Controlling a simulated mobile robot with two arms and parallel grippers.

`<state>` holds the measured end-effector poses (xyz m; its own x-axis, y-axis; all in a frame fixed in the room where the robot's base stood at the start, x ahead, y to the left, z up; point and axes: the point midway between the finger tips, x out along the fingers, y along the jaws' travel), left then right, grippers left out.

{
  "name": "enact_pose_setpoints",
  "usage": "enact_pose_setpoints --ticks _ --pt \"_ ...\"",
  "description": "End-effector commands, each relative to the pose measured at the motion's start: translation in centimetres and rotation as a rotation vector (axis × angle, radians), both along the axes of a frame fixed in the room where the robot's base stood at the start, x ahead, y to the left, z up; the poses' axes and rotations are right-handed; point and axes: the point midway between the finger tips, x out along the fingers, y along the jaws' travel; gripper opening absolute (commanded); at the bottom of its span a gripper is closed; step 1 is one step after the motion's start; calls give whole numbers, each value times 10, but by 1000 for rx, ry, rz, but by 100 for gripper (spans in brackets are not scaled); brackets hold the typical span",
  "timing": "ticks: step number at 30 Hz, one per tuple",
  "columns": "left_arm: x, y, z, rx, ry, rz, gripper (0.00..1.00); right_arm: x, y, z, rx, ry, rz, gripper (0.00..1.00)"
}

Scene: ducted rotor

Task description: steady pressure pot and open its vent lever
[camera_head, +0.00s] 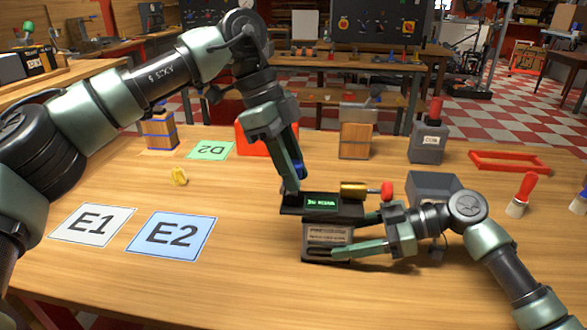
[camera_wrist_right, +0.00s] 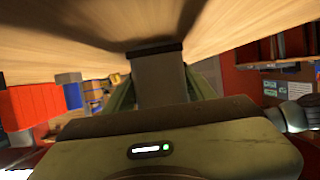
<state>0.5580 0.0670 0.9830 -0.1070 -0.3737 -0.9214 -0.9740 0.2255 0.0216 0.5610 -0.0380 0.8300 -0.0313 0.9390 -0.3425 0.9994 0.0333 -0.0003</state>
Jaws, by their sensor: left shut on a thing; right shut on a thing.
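The device I take for the pressure pot is a grey body (camera_head: 327,236) with a label, a black top with a green display (camera_head: 322,202), and a brass cylinder (camera_head: 354,189) with a red end (camera_head: 387,189). It stands upright on the table. My right gripper (camera_head: 334,240) is shut on the grey body from the right; the right wrist view shows a grey block (camera_wrist_right: 160,80) between its green fingers. My left gripper (camera_head: 292,186) comes down from above and is shut at the left end of the black top. What it grips is mostly hidden; I cannot clearly identify the vent lever.
Cards E1 (camera_head: 92,224), E2 (camera_head: 170,233) and D2 (camera_head: 211,150) lie left, with a small yellow piece (camera_head: 179,176). A grey open box (camera_head: 432,185) is close behind my right gripper. The front table is clear.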

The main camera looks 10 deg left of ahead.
Motion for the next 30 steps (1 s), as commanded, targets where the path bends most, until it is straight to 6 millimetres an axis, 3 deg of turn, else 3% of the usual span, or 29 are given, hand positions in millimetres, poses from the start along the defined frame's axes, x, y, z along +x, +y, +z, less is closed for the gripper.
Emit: enact_pose_setpoints --ticks 11,30 --pt "0 10 -1 -180 -2 2 0 0 0 -1 -2 0 1 20" --pt "-1 37 -12 -715 -20 2 0 0 0 -1 -2 0 1 20"
